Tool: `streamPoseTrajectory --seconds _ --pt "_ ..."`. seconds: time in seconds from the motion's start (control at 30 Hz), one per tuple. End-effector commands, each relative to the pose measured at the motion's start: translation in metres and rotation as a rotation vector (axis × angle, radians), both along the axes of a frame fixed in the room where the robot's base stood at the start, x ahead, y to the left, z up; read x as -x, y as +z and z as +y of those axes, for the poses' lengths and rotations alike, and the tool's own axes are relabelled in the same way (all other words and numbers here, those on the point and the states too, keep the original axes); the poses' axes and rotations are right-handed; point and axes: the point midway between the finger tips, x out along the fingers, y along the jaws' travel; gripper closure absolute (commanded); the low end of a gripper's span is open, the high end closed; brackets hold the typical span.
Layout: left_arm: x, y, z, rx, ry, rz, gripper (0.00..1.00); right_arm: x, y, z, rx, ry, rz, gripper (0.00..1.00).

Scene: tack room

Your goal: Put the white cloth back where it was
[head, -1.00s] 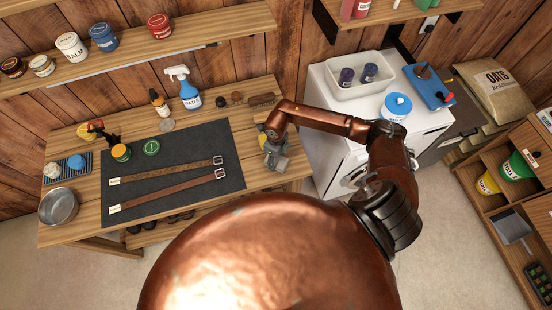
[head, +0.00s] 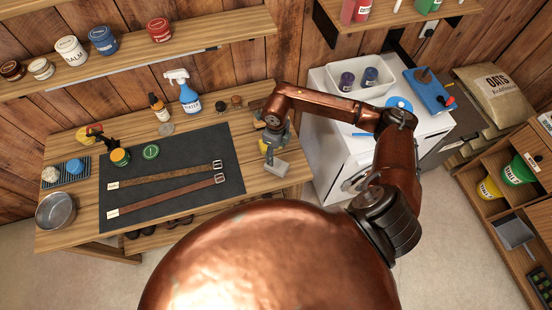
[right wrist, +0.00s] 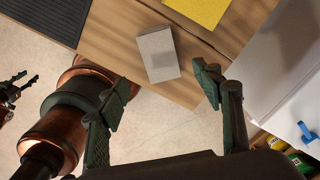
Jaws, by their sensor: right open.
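The white cloth (head: 277,167) looks like a small pale grey folded rectangle. It lies at the right front of the wooden workbench, near its edge, and also shows in the right wrist view (right wrist: 158,53). My right gripper (head: 272,143) is above the bench just behind the cloth. In the right wrist view its jaws (right wrist: 162,94) are apart with nothing between them, and the cloth lies beyond the fingertips. My left gripper (right wrist: 22,86) shows only in part at the left edge of the right wrist view; its jaw state is unclear.
A yellow cloth (right wrist: 198,8) lies close to the white cloth. A dark mat (head: 170,185) with two straps covers the bench middle. A white cabinet (head: 335,145) with a white tray (head: 344,92) stands to the right. A metal bowl (head: 56,211) stands at the left.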

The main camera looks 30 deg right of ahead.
Motion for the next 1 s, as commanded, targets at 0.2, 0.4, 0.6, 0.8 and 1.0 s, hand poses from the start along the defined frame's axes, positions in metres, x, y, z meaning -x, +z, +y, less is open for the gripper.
streamPoseTrajectory --seconds 0.2,0.4,0.6,0.8,1.0 --pt "0.0 -0.004 0.0 0.0 0.0 0.0 0.6 0.0 0.02 0.0 0.0 0.0 -0.001 0.4" --pt "0.0 -0.003 0.0 0.0 0.0 0.0 0.6 0.0 0.023 0.0 0.001 0.0 0.0 0.4" --pt "0.0 -0.003 0.0 0.0 0.0 0.0 0.6 0.0 0.022 0.0 0.0 0.0 0.0 0.4" --pt "0.0 -0.003 0.0 0.0 0.0 0.001 0.6 0.0 0.022 0.0 -0.001 0.0 0.0 0.4" --pt "0.0 -0.003 0.0 0.0 0.0 0.001 0.6 0.01 0.019 0.052 -0.17 0.02 -0.007 0.4"
